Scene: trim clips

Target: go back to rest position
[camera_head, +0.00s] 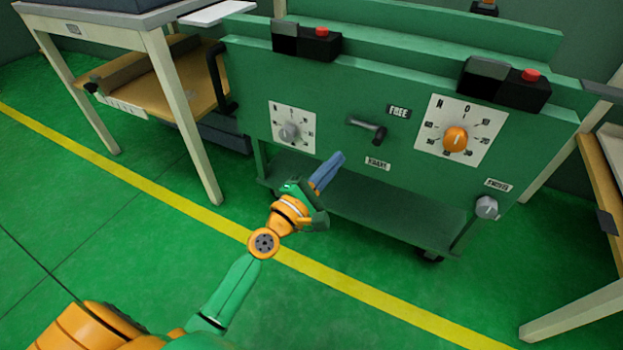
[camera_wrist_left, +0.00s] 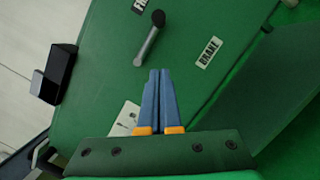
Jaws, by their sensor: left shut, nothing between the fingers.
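My left gripper (camera_head: 338,160) is in front of the green cart panel, below the lever handle, with its blue fingers together and nothing between them. In the left wrist view the closed blue fingers (camera_wrist_left: 158,75) point toward the panel, just below the lever (camera_wrist_left: 147,47). I cannot tell from the views how far the fingertips are from the panel. My right gripper is in neither view.
The green cart (camera_head: 350,75) carries a grey dial (camera_head: 289,132), an orange dial (camera_head: 456,139), a lever (camera_head: 370,129) and a grey knob (camera_head: 487,207). A table (camera_head: 150,20) stands at left, another frame at right. The floor in front is clear.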

